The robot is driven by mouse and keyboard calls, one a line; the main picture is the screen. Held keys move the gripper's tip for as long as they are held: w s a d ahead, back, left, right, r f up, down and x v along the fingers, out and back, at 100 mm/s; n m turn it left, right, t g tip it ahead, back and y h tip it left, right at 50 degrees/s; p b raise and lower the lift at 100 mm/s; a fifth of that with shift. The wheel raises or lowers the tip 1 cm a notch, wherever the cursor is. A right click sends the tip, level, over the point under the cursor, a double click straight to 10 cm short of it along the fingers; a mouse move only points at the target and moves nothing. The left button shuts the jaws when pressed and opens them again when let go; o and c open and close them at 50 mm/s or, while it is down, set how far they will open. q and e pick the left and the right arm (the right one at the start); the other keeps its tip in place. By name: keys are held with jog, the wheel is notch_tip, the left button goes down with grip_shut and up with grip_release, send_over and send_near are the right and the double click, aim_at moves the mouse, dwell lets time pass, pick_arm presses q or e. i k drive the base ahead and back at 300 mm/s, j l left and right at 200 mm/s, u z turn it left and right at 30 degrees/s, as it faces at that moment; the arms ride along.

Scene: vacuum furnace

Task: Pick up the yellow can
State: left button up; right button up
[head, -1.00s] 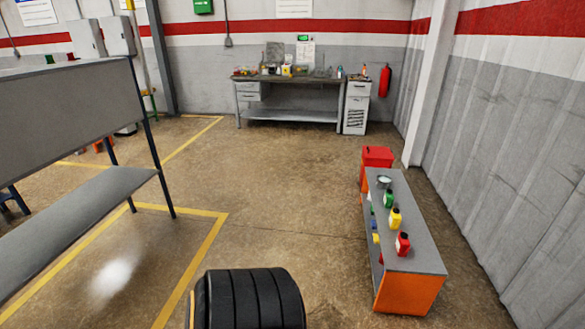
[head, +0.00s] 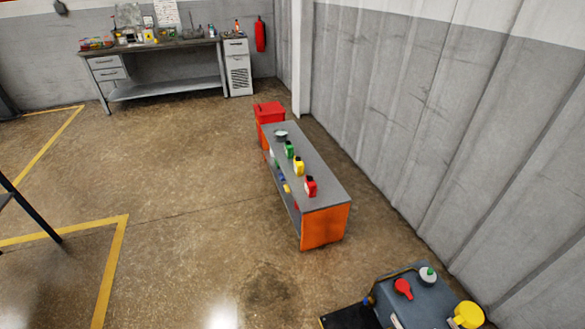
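The yellow can (head: 299,167) stands upright on the grey top of a long low orange bench (head: 326,228), right of the picture's middle in the head view. It has a dark cap. A green can (head: 289,150) stands just behind it and a red can (head: 311,187) just in front of it, with small gaps between. A small metal bowl (head: 281,135) sits at the far end of the bench top. Neither of my grippers shows in the head view.
A red bin (head: 269,114) stands behind the bench. A grey unit (head: 420,300) with red, white and yellow items is at the lower right. A ribbed wall (head: 420,130) runs along the right. A workbench (head: 160,65) is at the back. The floor left of the bench is open.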

aim_at(299, 167)
jog(key=z, duration=3.95)
jog(key=u, duration=3.95)
jog(key=i+j+u, duration=0.3)
jog(key=i+u, duration=0.15)
jog(key=i, duration=0.15)
jog(key=i+j+u, duration=0.1)
jog(key=i+u, duration=0.3)
jog(key=i, duration=0.25)
